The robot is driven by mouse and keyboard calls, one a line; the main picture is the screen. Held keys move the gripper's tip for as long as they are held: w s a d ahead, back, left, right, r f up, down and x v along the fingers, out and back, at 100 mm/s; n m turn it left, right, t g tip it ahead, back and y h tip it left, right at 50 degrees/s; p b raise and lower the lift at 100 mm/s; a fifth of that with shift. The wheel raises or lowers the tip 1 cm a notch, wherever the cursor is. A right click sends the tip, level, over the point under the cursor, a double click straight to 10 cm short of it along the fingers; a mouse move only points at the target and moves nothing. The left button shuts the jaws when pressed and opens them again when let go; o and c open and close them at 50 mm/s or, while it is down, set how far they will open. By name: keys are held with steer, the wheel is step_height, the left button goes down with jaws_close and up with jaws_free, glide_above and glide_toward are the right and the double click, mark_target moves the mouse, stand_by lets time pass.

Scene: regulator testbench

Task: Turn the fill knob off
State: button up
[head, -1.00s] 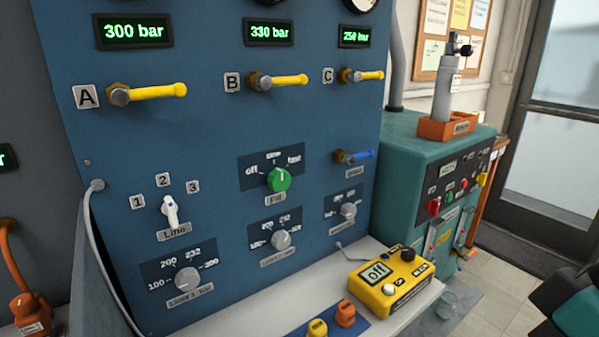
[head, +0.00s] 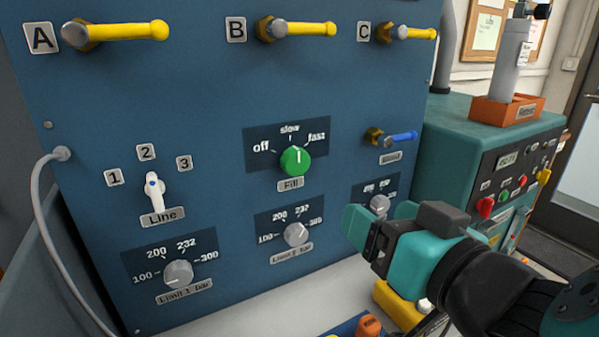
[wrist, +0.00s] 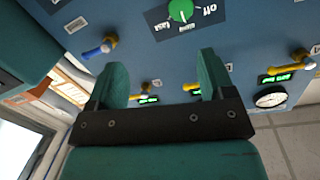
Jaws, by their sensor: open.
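The green fill knob (head: 295,161) sits on the blue panel above a "Fill" label, under the marks off, slow and fast. Its white line points about straight up, near slow; I cannot tell the exact setting. My gripper (head: 380,222) is open and empty, to the right of and below the knob in the head view, apart from it. In the wrist view, which is upside down, my gripper's two fingers (wrist: 163,70) are spread, and the knob (wrist: 180,10) shows at the top edge, beyond the fingertips.
A blue lever (head: 400,137) is right of the knob. Grey limit knobs (head: 296,234) and the white line selector (head: 154,190) are below and left. Yellow levers (head: 305,29) are above. A yellow box (head: 398,308) stands on the bench below my gripper.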

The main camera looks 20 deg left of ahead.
steer(key=s+a+n+y, duration=0.1)
steer(key=a, duration=0.1)
steer(key=p, duration=1.7)
glide_toward(299, 163)
steer(key=x, duration=0.6)
steer(key=shift+w+r, duration=0.1)
steer(key=shift+r, duration=0.25)
steer(key=p+x, duration=0.2)
steer(key=p, duration=0.2)
steer(key=shift+w+a+p, duration=0.15)
steer(key=shift+a+p, duration=0.15)
steer(key=shift+p, duration=0.1)
steer(key=shift+w+a+f+p, duration=0.1)
steer(key=shift+w+a+p, duration=0.25)
steer(key=shift+p, duration=0.65)
steer(key=shift+w+a+f+p, duration=0.15)
steer(key=shift+a+f+p, duration=0.1)
steer(key=shift+p, duration=0.25)
steer(key=c, duration=0.9)
